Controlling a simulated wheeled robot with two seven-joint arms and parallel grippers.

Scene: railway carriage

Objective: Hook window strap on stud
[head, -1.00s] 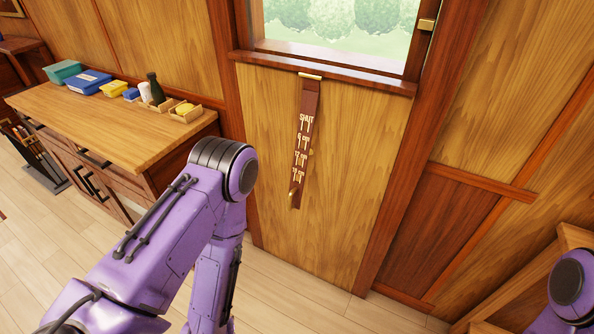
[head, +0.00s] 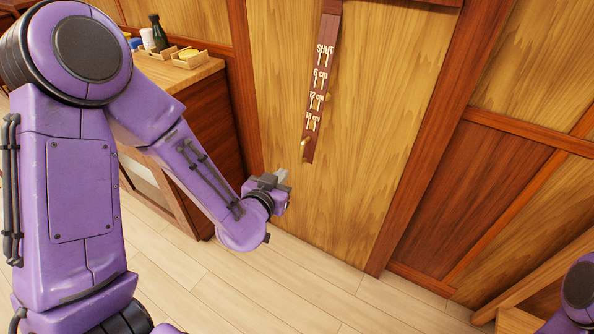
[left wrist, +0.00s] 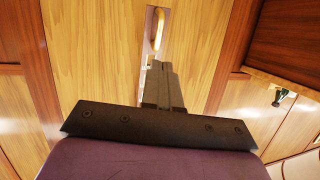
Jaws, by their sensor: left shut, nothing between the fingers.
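The dark brown window strap (head: 319,78) hangs down the wood panel below the window. It has pale marks reading SHUT, 6 cm, 12 cm and what looks like 18 cm. A brass pull (head: 305,147) is at its lower end; it also shows in the left wrist view (left wrist: 157,30). A small brass piece (head: 328,97), perhaps the stud, shows at the strap's right edge. My left gripper (head: 282,176) is shut and empty, below and left of the pull, apparently apart from it. Its fingers (left wrist: 159,66) point toward the pull. My right gripper is out of view.
A wooden cabinet (head: 205,72) stands left of the strap, behind my left arm, with a dark bottle (head: 158,32) and small trays on top. Wooden framing (head: 560,270) is at the lower right. The floor (head: 300,285) below the panel is clear.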

